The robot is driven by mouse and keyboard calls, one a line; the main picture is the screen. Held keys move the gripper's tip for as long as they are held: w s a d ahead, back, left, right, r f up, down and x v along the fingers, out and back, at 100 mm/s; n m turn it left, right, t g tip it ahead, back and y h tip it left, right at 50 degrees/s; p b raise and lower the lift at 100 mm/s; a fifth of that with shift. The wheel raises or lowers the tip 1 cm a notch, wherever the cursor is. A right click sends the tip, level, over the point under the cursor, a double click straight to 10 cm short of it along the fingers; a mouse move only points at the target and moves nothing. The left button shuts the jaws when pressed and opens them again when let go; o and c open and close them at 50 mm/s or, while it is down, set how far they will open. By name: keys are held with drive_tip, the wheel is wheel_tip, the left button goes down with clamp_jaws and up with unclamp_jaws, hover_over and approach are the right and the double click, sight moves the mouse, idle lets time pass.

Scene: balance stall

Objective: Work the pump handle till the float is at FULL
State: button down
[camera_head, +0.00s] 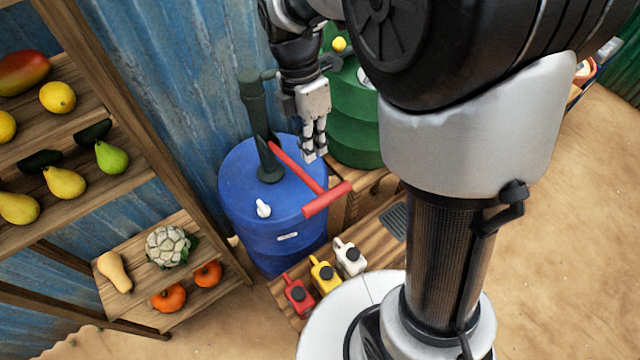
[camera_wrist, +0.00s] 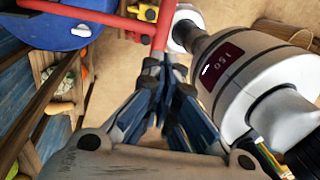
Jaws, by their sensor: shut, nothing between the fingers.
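The pump is a dark green post (camera_head: 255,110) on top of a blue barrel (camera_head: 240,215). Its red handle (camera_head: 296,166) slopes down to the right and ends in a red crossbar. My gripper (camera_head: 313,156) is shut and empty, pointing down above and beside the handle, apparently apart from it. In the wrist view my gripper (camera_wrist: 170,62) has its fingers together, with the red handle (camera_wrist: 165,24) just beyond the tips. A small yellow ball (camera_head: 339,44) shows by the green tank (camera_head: 355,115); I cannot tell whether it is the float. No FULL mark is readable.
Red, yellow and white small cans (camera_head: 323,276) stand on a wooden board in front of the barrel. A wooden shelf (camera_head: 130,120) with fruit and vegetables stands at the left. A blue corrugated wall (camera_head: 185,75) is behind. My arm hides much of the green tank.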

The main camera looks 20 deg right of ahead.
sight(322, 197)
drive_tip(key=f, duration=0.4)
drive_tip(key=s+f+b, duration=0.1)
drive_tip(key=f, duration=0.3)
drive_tip(key=s+f, duration=0.1)
drive_tip(key=f, duration=0.3)
drive_tip(key=shift+s+d+f, duration=0.15)
drive_tip(key=shift+d+f, duration=0.1)
drive_tip(key=shift+d, duration=0.15)
drive_tip(key=shift+b, duration=0.3)
